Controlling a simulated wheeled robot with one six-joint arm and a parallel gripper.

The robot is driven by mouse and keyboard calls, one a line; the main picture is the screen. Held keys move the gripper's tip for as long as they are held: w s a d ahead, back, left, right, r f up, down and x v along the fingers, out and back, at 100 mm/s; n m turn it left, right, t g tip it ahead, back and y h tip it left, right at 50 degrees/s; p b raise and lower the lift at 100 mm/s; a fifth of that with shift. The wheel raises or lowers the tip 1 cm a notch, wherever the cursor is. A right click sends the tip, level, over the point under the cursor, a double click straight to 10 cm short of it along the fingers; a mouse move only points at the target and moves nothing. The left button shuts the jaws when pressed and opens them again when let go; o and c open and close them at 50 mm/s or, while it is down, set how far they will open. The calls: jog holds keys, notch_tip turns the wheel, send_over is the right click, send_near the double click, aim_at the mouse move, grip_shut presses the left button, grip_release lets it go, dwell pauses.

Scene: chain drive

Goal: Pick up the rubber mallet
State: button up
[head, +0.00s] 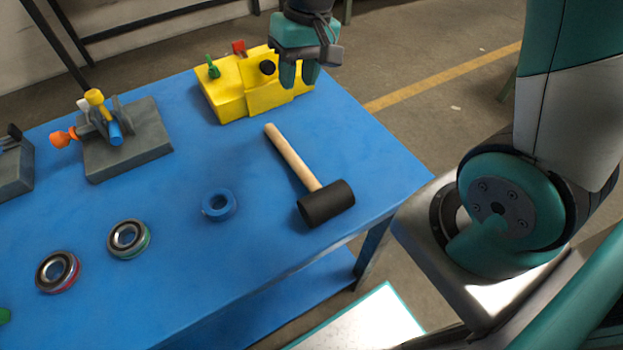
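The rubber mallet (313,186) lies on the blue table near its right front edge. Its black head (326,204) is toward the front and its pale wooden handle (288,155) points back and left. My gripper (298,82) is in the air at the back right of the table, beyond the handle's end and in front of the yellow block's right part in the picture. Its fingers point down with a gap between them, and nothing shows between them. The mallet is fully in view.
A yellow block (226,102) with knobs stands at the back of the blue table (185,260). A grey fixture (140,150) with colored parts is at the left. A blue ring (218,205) and two bearings (128,239) lie left of the mallet. Bare table surrounds the handle.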

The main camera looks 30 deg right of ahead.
send_near(286, 145)
jog(key=f, duration=0.5)
jog(key=shift+s+a, duration=0.15)
jog(key=shift+a, duration=0.2)
jog(key=shift+a+f+p, duration=0.2)
jog(key=shift+f+p, duration=0.05)
jog(key=shift+f, duration=0.6)
jog(key=shift+a+f+p, duration=0.2)
jog(key=shift+f, duration=0.7)
jog(key=shift+a+f+p, duration=0.2)
jog(key=shift+f+p, duration=0.05)
jog(key=shift+f, duration=0.6)
grip_shut()
